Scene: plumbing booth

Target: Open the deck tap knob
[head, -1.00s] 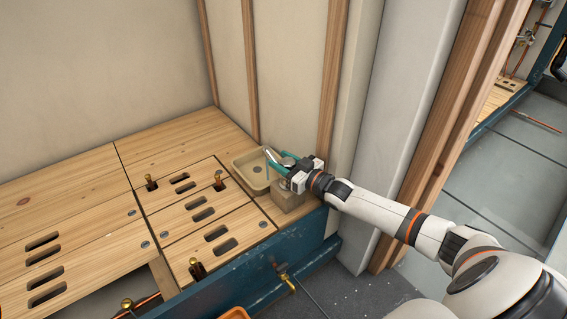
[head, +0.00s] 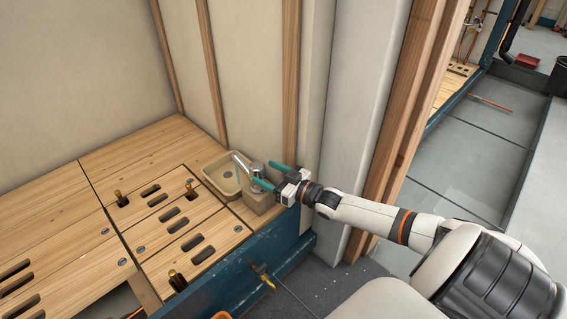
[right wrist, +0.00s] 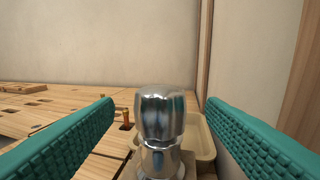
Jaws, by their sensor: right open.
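The chrome deck tap (head: 257,171) stands on a small wooden block (head: 261,202), its spout (head: 240,161) pointing up and left over a beige basin (head: 207,181). Its round, shiny knob (right wrist: 160,112) is upright in the middle of the right wrist view. My right gripper (head: 267,175) is open at the tap, with teal fingers pointing toward it. In the right wrist view, the fingers (right wrist: 159,106) lie left and right of the knob, with a gap on each side. I see no contact. My left gripper is not in view.
A slotted wooden deck (head: 140,150) with several upright brass fittings (head: 191,191) spreads to the left. A wall with wooden studs (head: 291,80) stands close behind the tap. A blue beam (head: 230,275) runs along the front edge, with a brass valve (head: 264,277) below.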

